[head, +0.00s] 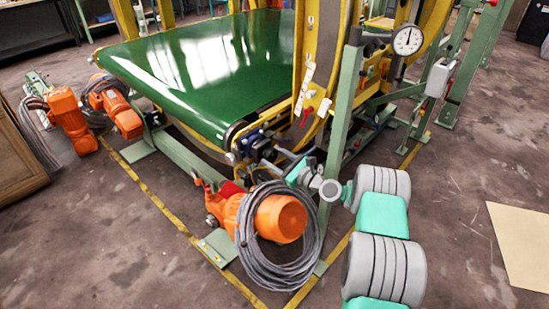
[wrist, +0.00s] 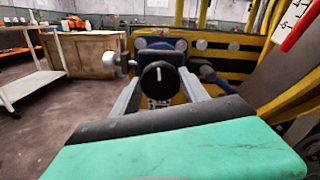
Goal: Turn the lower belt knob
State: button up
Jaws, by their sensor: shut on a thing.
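In the wrist view the belt knob (wrist: 157,80) is a round black dial with a white pointer mark that stands near upright. My gripper (wrist: 158,72) has one grey finger on each side of it and is shut on it. In the head view my gripper (head: 282,155) reaches in from the right to the frame below the front corner of the green belt (head: 200,65). The knob cannot be made out in the head view, where my gripper and machine parts crowd that spot.
An orange motor (head: 280,218) with coiled grey cable sits just below my gripper. A green post (head: 343,125) stands close to my arm. A dial gauge (head: 407,40) is at the upper right. In the wrist view a wooden cabinet (wrist: 88,55) and a white cart (wrist: 38,85) stand left.

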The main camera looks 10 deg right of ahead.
dwell(0.3)
jog(key=o, duration=1.4)
jog(key=shift+c, duration=0.2)
jog(key=v, duration=0.7)
jog(key=shift+s+d, duration=0.25)
jog(key=shift+s, duration=0.05)
